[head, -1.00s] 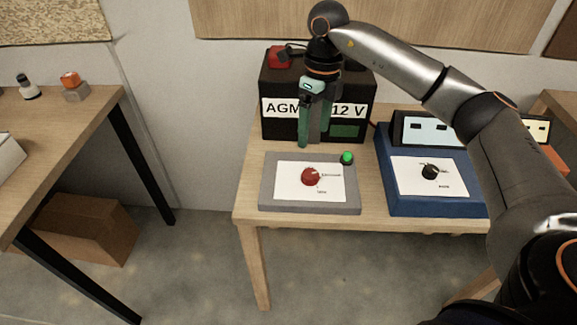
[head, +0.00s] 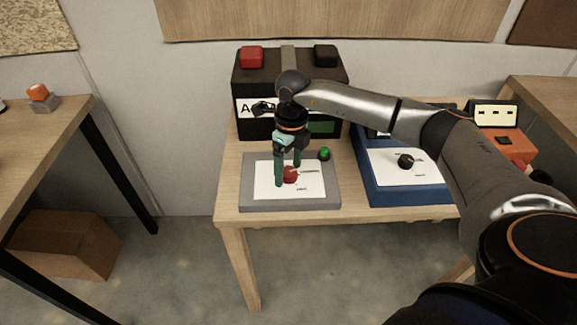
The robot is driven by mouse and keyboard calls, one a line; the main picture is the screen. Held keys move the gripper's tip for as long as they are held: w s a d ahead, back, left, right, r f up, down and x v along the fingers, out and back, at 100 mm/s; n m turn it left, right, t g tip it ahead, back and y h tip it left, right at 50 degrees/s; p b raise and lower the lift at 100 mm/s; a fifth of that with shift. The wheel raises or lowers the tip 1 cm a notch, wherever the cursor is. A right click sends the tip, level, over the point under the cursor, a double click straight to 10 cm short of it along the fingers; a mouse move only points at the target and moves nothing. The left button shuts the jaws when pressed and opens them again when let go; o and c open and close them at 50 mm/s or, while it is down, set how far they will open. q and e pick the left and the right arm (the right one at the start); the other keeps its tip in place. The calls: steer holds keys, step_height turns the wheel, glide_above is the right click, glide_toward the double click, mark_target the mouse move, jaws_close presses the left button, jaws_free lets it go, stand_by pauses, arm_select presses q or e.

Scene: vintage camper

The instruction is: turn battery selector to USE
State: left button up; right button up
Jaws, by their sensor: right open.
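The battery selector is a red knob (head: 291,175) on a white label plate, set on a grey panel (head: 262,201) at the front left of the wooden table. Small print lies to the right of the knob and below it, too small to read. My right gripper (head: 287,181) is open, fingers pointing down, right at the knob. One green finger is left of the knob and the other is behind or beside it. I cannot tell whether either finger touches it. My left gripper is not in view.
A black battery (head: 247,127) with red and black terminals stands behind the panel. A green button (head: 324,153) sits at the panel's back right corner. A blue box (head: 412,193) with a black knob (head: 405,161) is to the right, under my forearm. An orange device (head: 505,143) is further right.

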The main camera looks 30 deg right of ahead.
jaws_close()
stand_by(0.7)
